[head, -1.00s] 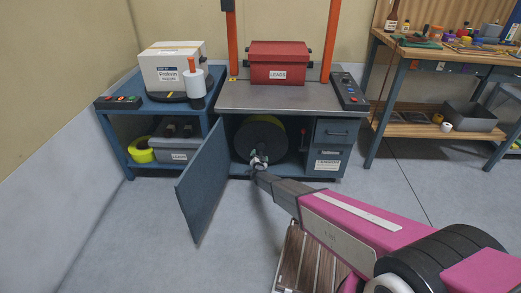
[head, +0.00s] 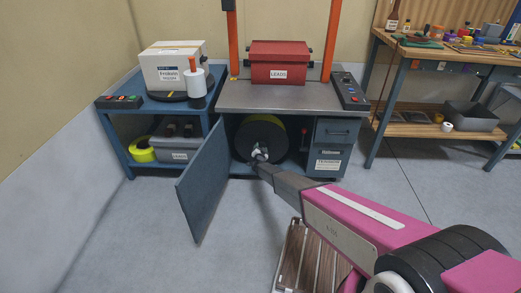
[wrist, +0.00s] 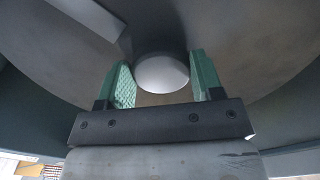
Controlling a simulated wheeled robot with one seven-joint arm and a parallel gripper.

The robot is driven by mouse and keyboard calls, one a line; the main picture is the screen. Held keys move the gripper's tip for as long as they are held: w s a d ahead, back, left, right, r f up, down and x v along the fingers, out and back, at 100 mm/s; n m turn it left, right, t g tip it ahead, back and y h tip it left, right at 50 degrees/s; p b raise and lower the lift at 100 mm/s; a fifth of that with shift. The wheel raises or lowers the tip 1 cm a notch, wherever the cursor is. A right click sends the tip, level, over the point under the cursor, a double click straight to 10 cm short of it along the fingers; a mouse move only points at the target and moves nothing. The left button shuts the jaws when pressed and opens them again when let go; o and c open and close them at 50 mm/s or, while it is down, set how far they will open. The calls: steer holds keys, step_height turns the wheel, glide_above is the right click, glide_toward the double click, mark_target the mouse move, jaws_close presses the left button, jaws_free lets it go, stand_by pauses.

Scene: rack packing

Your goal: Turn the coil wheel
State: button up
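The coil wheel (head: 261,133) is a dark disc with a yellow-green edge inside the open compartment of the blue cabinet under the machine. In the wrist view the grey wheel face (wrist: 250,55) fills the picture, with a pale round hub or knob (wrist: 162,72) in the middle. My gripper (head: 259,155) reaches into the compartment at the wheel. In the wrist view its two green-padded fingers (wrist: 165,82) are apart, one on each side of the knob. A gap shows between the knob and at least the left finger. Contact at the right finger is unclear.
The blue cabinet door (head: 203,182) stands open to the left of my arm. The cabinet's right side has a drawer (head: 338,130). A red box marked LEADS (head: 279,62) sits on top. A slatted wooden pallet (head: 308,258) lies on the floor under my arm.

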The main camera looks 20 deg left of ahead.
steer(key=shift+n, duration=0.4)
steer(key=n, duration=0.3)
steer(key=shift+d+f+n, duration=0.1)
steer(key=shift+d+n, duration=0.05)
steer(key=shift+n, duration=0.15)
steer(key=n, duration=0.4)
steer(key=shift+d, duration=0.15)
steer(key=n, duration=0.9)
steer(key=shift+w+d, duration=0.1)
steer(key=shift+d, duration=0.15)
steer(key=shift+n, duration=0.3)
steer(key=o, duration=1.3)
